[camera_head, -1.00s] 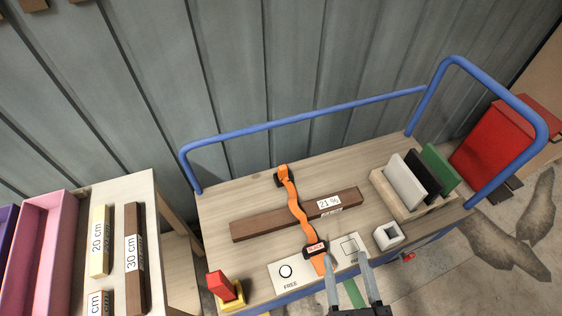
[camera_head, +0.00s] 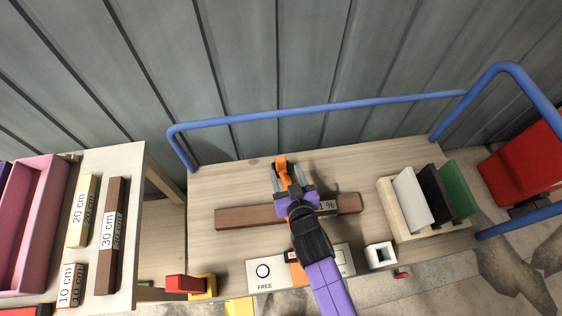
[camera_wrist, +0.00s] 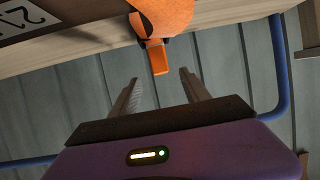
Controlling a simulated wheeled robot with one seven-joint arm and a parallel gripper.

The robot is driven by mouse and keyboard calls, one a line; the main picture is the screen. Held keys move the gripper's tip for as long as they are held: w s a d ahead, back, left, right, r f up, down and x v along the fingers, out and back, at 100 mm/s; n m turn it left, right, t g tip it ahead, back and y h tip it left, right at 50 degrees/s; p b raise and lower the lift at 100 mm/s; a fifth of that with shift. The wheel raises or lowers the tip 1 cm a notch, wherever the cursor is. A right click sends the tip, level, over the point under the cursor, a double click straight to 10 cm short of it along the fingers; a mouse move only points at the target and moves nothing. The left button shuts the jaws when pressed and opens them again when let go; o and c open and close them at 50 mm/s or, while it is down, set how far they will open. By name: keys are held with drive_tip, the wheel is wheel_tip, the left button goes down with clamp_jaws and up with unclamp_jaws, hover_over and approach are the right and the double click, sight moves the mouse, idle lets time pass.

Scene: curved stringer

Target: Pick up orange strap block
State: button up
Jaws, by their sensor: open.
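The orange strap block (camera_head: 281,163) is at the far end of the orange strap, near the back of the trolley top. The strap (camera_wrist: 165,14) crosses a brown beam (camera_head: 250,214) with a "21 %" label, and my arm hides most of it in the head view. In the wrist view a small orange block end (camera_wrist: 158,58) hangs below the strap, just beyond my fingertips. My gripper (camera_head: 293,177) is open over the strap's far part; it also shows in the wrist view (camera_wrist: 159,77), with nothing between its fingers.
A blue rail (camera_head: 320,107) runs along the trolley's back. A rack with white, black and green panels (camera_head: 436,195) stands at right. The trolley's back left is clear.

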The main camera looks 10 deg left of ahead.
sight(282, 163)
drive_tip(key=b+x, duration=0.2)
drive_tip(key=x, duration=0.5)
drive_tip(key=shift+f, duration=0.1)
clamp_jaws()
